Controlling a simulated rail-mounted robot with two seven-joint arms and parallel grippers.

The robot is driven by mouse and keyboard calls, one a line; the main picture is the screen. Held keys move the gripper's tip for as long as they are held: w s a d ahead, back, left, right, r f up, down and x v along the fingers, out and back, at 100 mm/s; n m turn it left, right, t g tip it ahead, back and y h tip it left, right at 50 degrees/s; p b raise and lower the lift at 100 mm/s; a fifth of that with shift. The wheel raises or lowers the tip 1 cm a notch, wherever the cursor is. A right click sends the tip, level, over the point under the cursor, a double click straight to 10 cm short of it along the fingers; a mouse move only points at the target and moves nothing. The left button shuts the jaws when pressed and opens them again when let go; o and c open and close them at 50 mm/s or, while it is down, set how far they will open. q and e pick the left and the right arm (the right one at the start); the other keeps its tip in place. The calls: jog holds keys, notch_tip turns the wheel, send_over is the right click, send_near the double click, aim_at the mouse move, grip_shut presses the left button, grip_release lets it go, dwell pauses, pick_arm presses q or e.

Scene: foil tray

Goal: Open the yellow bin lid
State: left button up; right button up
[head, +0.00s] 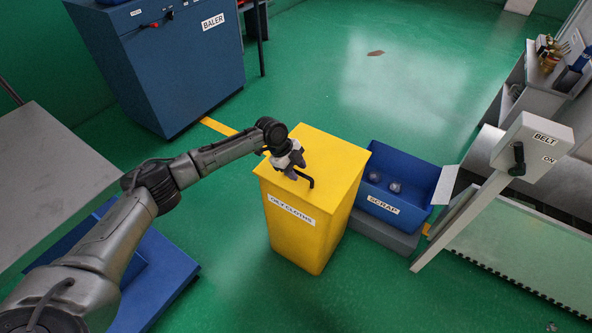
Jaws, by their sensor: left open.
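The yellow bin (302,232) stands on the green floor near the middle of the head view, with a white label on its front. Its yellow lid (328,152) lies flat and closed on top. A dark bar handle (307,179) sticks up from the lid near its front edge. My left gripper (293,172) is over the lid, right at the handle, with its fingers pointing down. It is open. I cannot tell whether the handle is between the fingers or whether they touch it. My right gripper is not in view.
A blue SCRAP box (398,208) with crumpled pieces sits right of the bin. A post with a BELT switch box (530,145) stands further right, beside a conveyor. The blue BALER cabinet (180,65) is behind at the left. A grey table (45,185) is at the left edge.

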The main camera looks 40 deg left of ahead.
pick_arm(q)
grip_shut()
dwell(0.4)
